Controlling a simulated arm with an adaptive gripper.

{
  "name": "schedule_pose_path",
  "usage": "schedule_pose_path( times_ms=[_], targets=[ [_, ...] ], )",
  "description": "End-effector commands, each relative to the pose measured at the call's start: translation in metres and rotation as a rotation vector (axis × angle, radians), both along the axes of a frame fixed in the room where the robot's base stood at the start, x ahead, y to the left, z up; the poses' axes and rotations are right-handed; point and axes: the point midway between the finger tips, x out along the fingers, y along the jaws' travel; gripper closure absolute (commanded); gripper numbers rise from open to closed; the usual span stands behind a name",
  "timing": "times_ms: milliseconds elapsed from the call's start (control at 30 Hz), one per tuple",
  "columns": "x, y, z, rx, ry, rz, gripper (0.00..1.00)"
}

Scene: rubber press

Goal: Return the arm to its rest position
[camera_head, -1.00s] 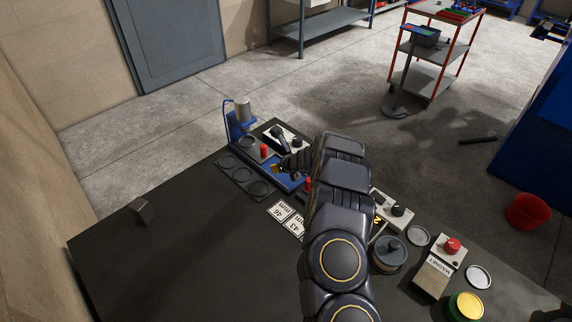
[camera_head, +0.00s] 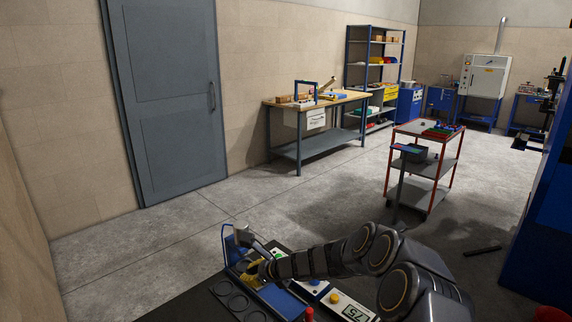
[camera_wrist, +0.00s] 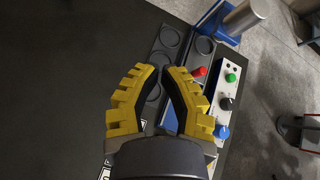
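My arm reaches from the lower right of the head view leftward over the dark bench (camera_head: 150,305). My gripper (camera_head: 252,270) is over the blue fixture, near its round holders. In the wrist view, the yellow fingers of my gripper (camera_wrist: 161,70) have dark inner pads. Their tips are a small gap apart with nothing between them. Below them are a dark plate with round recesses (camera_wrist: 171,37), a red knob (camera_wrist: 198,72) and a control box (camera_wrist: 228,88) with green, black and blue knobs.
A blue stand with a grey cylinder (camera_wrist: 245,17) rises beside the recesses. A digital display (camera_head: 355,313) sits at the bench's right. A trolley (camera_head: 425,165), a workbench (camera_head: 320,143) and a door (camera_head: 165,100) are farther off. Bare bench lies at left.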

Motion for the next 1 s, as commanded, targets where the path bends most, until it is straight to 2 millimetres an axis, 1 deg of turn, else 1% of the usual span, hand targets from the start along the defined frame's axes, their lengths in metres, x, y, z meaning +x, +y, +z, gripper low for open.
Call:
schedule_pose_path(
  times_ms=[33,67,100,167,200,267,300,367,400,467,500,567,600,667,700,800,833,900,1000],
  targets=[
    [-0.018,0.012,0.031,-0.02,-0.076,0.125,1.0],
    [-0.031,0.018,0.046,-0.038,-0.12,0.203,1.0],
    [-0.049,0.025,0.063,-0.065,-0.176,0.304,1.0],
    [-0.079,0.031,0.085,-0.112,-0.256,0.457,1.0],
    [-0.099,0.032,0.097,-0.152,-0.307,0.553,1.0],
    [-0.131,0.03,0.11,-0.21,-0.374,0.699,1.0],
    [-0.152,0.026,0.118,-0.258,-0.417,0.791,1.0],
    [-0.184,0.017,0.123,-0.327,-0.466,0.932,1.0],
    [-0.204,0.008,0.125,-0.378,-0.493,1.018,1.0],
    [-0.235,-0.008,0.126,-0.456,-0.52,1.151,1.0],
    [-0.254,-0.021,0.125,-0.51,-0.531,1.234,1.0],
    [-0.283,-0.043,0.123,-0.588,-0.532,1.357,1.0],
    [-0.302,-0.059,0.119,-0.639,-0.519,1.434,1.0],
    [-0.328,-0.084,0.116,-0.708,-0.493,1.541,1.0],
    [-0.343,-0.101,0.114,-0.751,-0.469,1.603,1.0],
    [-0.378,-0.137,0.11,-0.823,-0.393,1.729,1.0],
    [-0.386,-0.146,0.109,-0.838,-0.371,1.758,1.0],
    [-0.404,-0.163,0.108,-0.859,-0.324,1.81,1.0],
    [-0.417,-0.177,0.107,-0.876,-0.284,1.851,1.0]
  ],
)
